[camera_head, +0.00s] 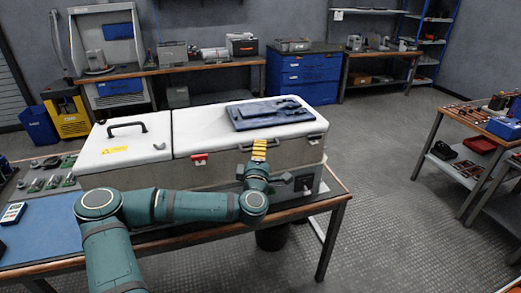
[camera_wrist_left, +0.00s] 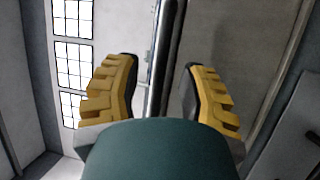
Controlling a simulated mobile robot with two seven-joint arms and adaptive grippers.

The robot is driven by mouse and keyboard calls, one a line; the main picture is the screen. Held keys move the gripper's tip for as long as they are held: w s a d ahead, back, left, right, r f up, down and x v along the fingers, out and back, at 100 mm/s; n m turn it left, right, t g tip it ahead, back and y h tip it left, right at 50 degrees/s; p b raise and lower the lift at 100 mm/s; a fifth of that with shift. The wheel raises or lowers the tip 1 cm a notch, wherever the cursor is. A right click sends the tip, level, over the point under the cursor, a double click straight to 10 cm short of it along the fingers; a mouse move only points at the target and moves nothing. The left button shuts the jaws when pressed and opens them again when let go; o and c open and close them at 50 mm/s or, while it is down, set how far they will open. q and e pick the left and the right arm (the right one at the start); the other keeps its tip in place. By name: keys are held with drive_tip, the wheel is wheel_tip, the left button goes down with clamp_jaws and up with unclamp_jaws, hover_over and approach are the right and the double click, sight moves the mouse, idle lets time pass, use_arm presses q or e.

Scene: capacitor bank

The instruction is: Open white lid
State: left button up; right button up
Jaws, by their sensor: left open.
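A large case stands on the table with a white lid (camera_head: 205,125) that looks closed. Its right section carries a dark blue plate (camera_head: 268,113), and its left section (camera_head: 125,141) has a black handle (camera_head: 127,127). A red latch (camera_head: 200,158) sits on the front edge. My left gripper (camera_head: 259,148), with yellow fingers, is at the lid's front edge, right of the latch. In the left wrist view the gripper (camera_wrist_left: 160,90) is open, with a dark upright strip (camera_wrist_left: 160,60) between the fingers. I cannot tell whether it touches the lid. My right gripper is out of view.
The table (camera_head: 335,190) has a blue mat (camera_head: 45,235) and several small parts on its left. A workbench with equipment and a blue cabinet (camera_head: 303,72) line the back wall. Another bench (camera_head: 447,118) stands at right. The floor (camera_head: 385,150) between is clear.

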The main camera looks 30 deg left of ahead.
use_arm(q)
drive_tip(key=shift+x, duration=1)
clamp_jaws()
